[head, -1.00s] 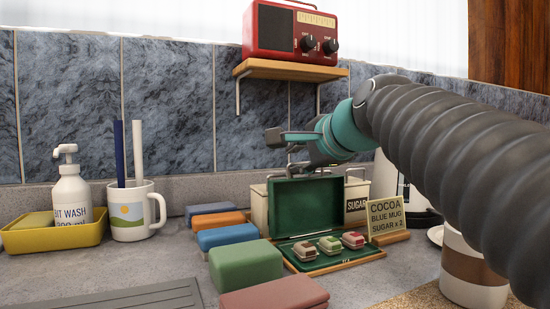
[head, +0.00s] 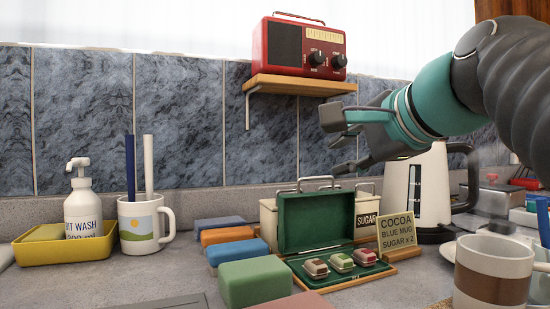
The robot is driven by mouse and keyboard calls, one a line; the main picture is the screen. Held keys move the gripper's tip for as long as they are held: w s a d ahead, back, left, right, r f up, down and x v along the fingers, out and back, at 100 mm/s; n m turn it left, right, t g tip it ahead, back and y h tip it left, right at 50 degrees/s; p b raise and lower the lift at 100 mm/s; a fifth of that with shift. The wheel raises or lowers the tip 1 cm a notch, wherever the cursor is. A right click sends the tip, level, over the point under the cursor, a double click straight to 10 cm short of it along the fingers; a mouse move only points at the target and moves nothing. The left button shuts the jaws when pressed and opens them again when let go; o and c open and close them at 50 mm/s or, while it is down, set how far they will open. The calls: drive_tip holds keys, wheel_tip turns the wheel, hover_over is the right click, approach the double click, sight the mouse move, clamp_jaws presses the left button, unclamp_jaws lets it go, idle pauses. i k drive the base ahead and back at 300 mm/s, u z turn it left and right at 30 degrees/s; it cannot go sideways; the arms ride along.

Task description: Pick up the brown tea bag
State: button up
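The brown tea bag (head: 315,268) is the leftmost of three small wrapped packets in the open green tea box (head: 322,276). A green tea bag (head: 341,262) and a red tea bag (head: 365,257) lie to its right. The box's green lid (head: 316,222) stands up behind them. My gripper (head: 338,142) is in the air, higher in the picture than the box, pointing left. Its fingers are apart, with nothing seen between them. It touches none of the tea bags.
A cocoa sign (head: 397,231) stands right of the box, with a kettle (head: 416,188) behind. Several coloured blocks (head: 255,281) line the left side. A brown-banded mug (head: 492,274) is at front right. A shelf (head: 298,85) with a red radio (head: 300,48) hangs above.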

sight(317, 269)
drive_tip(key=k, duration=1.5)
